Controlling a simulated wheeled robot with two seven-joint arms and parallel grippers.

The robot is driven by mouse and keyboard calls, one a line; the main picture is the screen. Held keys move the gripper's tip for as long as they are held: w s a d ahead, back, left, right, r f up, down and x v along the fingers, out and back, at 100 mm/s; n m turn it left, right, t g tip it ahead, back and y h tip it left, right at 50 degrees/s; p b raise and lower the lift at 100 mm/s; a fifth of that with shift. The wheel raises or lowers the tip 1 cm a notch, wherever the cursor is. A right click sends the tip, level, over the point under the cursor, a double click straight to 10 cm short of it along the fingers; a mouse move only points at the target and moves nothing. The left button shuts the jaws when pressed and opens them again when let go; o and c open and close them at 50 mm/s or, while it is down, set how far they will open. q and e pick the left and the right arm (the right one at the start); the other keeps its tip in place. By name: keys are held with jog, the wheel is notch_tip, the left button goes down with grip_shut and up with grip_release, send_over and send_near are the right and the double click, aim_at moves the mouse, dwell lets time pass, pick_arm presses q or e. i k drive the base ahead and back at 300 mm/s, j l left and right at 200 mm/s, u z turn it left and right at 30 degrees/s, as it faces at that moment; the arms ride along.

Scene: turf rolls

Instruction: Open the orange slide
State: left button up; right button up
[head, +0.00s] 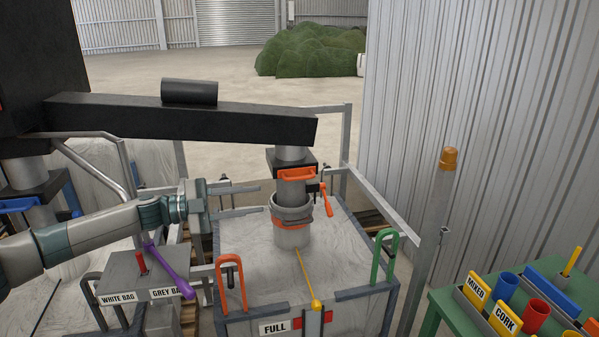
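The orange slide shows as an orange handle (298,175) on the front of a black block around the grey spout (291,192). The handle lies close against the block. My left gripper (261,199) comes in from the left with its two fingers apart and nothing between them. It is left of the spout and a little lower than the orange handle, not touching it. An orange lever (326,200) hangs at the right side of the spout. My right gripper is not in view.
A blue-handled slide (20,205) is at left, a green table (440,305) at right.

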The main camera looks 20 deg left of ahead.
aim_at(296, 174)
jog(key=i+j, duration=0.65)
jog(key=i, duration=0.15)
